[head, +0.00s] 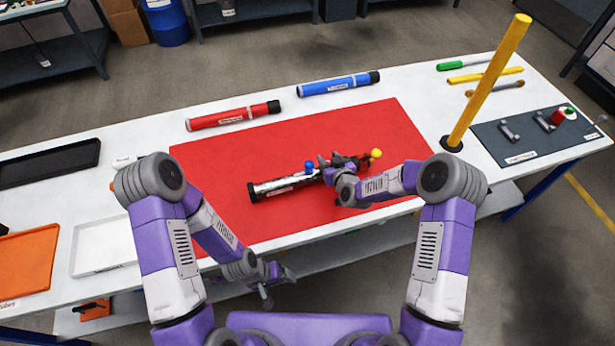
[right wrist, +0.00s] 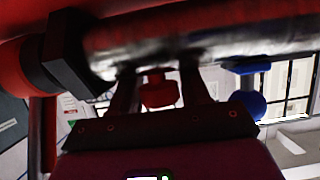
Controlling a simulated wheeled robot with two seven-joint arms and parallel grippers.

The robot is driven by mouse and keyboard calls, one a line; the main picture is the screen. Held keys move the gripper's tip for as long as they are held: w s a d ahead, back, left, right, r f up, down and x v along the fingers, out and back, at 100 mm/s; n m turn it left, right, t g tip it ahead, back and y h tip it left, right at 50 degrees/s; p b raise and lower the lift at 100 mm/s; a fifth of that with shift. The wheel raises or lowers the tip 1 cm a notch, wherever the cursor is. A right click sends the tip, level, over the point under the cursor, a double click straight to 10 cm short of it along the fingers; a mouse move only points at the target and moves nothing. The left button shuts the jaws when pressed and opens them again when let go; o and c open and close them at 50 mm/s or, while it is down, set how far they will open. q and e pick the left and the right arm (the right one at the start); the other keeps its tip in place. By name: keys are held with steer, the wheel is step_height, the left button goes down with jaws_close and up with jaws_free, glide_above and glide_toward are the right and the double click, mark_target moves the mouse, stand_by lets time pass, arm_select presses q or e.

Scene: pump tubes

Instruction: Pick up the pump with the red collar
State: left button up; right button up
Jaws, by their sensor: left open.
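A silver pump tube (head: 285,184) with black end parts lies slantwise over the red mat (head: 370,120). It carries a blue knob (head: 308,168) and a yellow knob (head: 376,153). My right gripper (head: 326,166) is at the middle of this tube. In the right wrist view the tube (right wrist: 240,32) crosses the top, by the fingertips. A red knob (right wrist: 160,90) shows between the fingers, and the blue knob (right wrist: 248,100) shows to the right. A separate red collar cannot be made out. My left gripper (head: 275,282) is open and empty, near the table's front edge.
A red tube (head: 232,116) and a blue tube (head: 338,84) lie behind the mat. A yellow post (head: 488,80) stands right of it. A grey panel (head: 520,138) is at far right. White (head: 105,245), orange (head: 25,262) and black trays (head: 48,163) are at left.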

jaws_close()
steer(key=shift+w+r, duration=0.1)
steer(key=shift+r, duration=0.1)
